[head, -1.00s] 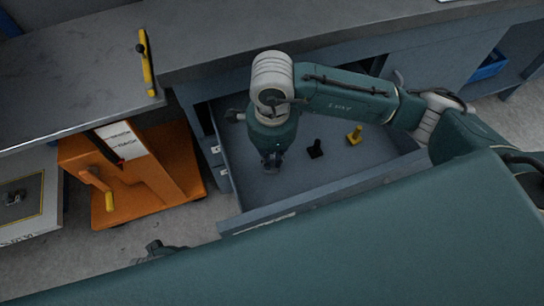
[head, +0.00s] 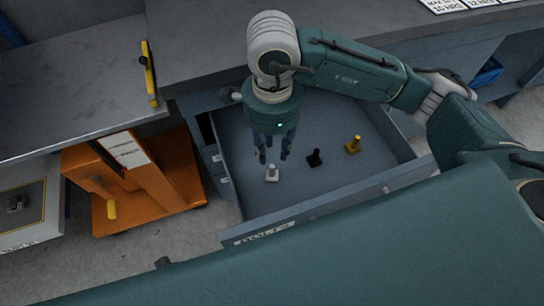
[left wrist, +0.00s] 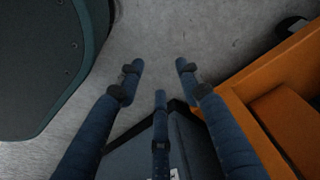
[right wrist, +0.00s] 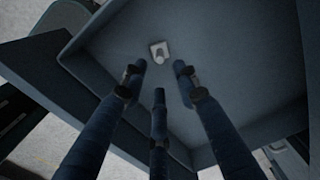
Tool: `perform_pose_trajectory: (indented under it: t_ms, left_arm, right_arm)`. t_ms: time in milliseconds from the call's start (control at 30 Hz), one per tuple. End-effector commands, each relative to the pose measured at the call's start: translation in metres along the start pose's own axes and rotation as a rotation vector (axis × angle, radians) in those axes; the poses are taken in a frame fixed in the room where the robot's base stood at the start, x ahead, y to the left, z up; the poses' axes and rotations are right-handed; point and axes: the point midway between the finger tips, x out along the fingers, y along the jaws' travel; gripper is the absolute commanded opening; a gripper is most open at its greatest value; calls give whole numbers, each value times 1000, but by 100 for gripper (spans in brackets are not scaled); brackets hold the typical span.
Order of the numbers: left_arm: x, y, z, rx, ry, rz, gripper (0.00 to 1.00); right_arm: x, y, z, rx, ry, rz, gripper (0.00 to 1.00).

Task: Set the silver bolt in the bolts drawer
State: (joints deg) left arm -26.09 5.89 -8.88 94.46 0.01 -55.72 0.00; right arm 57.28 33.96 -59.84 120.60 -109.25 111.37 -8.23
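The silver bolt (head: 272,173) stands upright on the floor of the open bolts drawer (head: 268,232), toward its left side. It also shows in the right wrist view (right wrist: 159,52), just beyond the fingertips. My right gripper (head: 272,158) hangs over the drawer, above and behind the bolt. Its fingers are spread and empty in the right wrist view (right wrist: 160,78), apart from the bolt. A black bolt (head: 314,159) and a yellow bolt (head: 353,145) stand in the drawer to the right. My left gripper (left wrist: 160,75) is open and empty over the concrete floor.
An orange cart (head: 165,190) stands left of the drawer. A grey counter (head: 200,45) runs behind it, with a yellow-handled tool (head: 149,75) at a counter edge. A blue bin (head: 488,73) sits on a shelf at right. The drawer floor between bolts is clear.

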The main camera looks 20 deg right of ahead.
Motion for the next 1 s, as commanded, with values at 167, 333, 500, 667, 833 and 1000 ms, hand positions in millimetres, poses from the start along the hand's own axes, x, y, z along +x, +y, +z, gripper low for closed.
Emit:
perform_pose_trajectory:
  t_ms: [167, 333, 500, 667, 833, 1000]
  left_arm:
    - [6, 1, 6, 1, -5, 1, 36]
    - [8, 1, 7, 1, -5, 1, 36]
    - [8, 1, 6, 2, -4, 1, 36]
    - [8, 1, 7, 2, -5, 1, 36]
    - [7, 1, 6, 1, -5, 2, 36]
    - [-2, 2, 17, 4, -21, 4, 36]
  right_arm:
    - [-23, 0, 0, -1, 0, -1, 30]
    - [-28, 1, 0, -1, 0, 2, 30]
    - [-28, 1, 0, -1, 0, 1, 30]
    - [-28, 0, 0, -1, 0, 1, 30]
    - [-29, 0, 0, -1, 0, 1, 30]
    - [-61, 0, 0, -1, 0, 0, 30]
